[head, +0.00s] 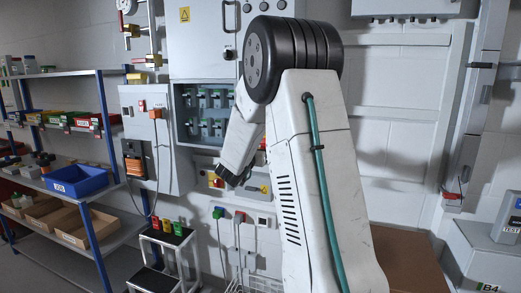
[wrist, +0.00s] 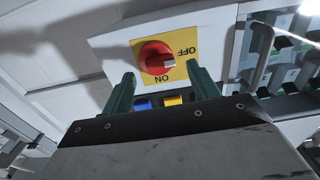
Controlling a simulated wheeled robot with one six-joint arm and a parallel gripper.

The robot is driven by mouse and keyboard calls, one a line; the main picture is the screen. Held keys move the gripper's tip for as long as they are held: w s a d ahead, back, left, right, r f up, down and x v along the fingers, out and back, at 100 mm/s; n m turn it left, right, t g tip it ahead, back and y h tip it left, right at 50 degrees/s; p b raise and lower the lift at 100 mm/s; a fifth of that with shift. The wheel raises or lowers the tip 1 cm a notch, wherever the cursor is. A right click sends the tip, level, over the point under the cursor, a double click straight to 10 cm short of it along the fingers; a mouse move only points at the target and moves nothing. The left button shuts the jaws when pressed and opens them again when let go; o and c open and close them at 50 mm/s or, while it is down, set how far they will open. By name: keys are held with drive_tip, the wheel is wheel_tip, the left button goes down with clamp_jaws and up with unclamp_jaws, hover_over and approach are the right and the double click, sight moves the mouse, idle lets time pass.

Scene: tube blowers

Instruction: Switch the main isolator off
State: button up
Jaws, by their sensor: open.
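The main isolator is a red rotary knob (wrist: 155,57) on a yellow plate marked OFF and ON, upside down in the wrist view. Its pale-ended handle points to the right in that view; I cannot tell exactly which mark it lines up with. Contact with the knob is not visible. The gripper (head: 235,175) also shows in the head view, beside the isolator.
Blue and yellow parts (wrist: 158,101) show between the fingers below the plate. A grey cabinet with a clear window (head: 208,112) is above the isolator. A socket box (head: 150,125) and blue-framed shelves (head: 100,120) are to the left. A small step stand (head: 165,240) is below.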

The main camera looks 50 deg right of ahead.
drive_tip(key=v, duration=0.4)
drive_tip(key=shift+s+a, duration=0.15)
drive_tip(key=shift+a, duration=0.2)
drive_tip(key=w+a+f+n+t+y, duration=0.2)
drive_tip(key=w+a+f+y, duration=0.25)
drive_tip(key=f+y, duration=0.2)
drive_tip(key=s+a+f+n+y, duration=0.2)
drive_tip(key=a+y, duration=0.2)
drive_tip(key=a, duration=0.3)
drive_tip(key=s+a+f+n+y, duration=0.1)
drive_tip(key=s+a+n+y, duration=0.15)
drive_tip(key=a, duration=0.45)
drive_tip(key=s+a+r+n+g+y, duration=0.2)
drive_tip(key=s+a+n+g+y, duration=0.3)
drive_tip(key=s+a, duration=1.15)
drive_tip(key=s+a+r+n+g+h, duration=0.1)
drive_tip(key=s+r, duration=0.3)
drive_tip(key=s, duration=1.2)
drive_tip(key=shift+a+r+n+g, duration=0.15)
drive_tip(key=shift+n+g, duration=0.3)
drive_tip(key=shift+g, duration=0.35)
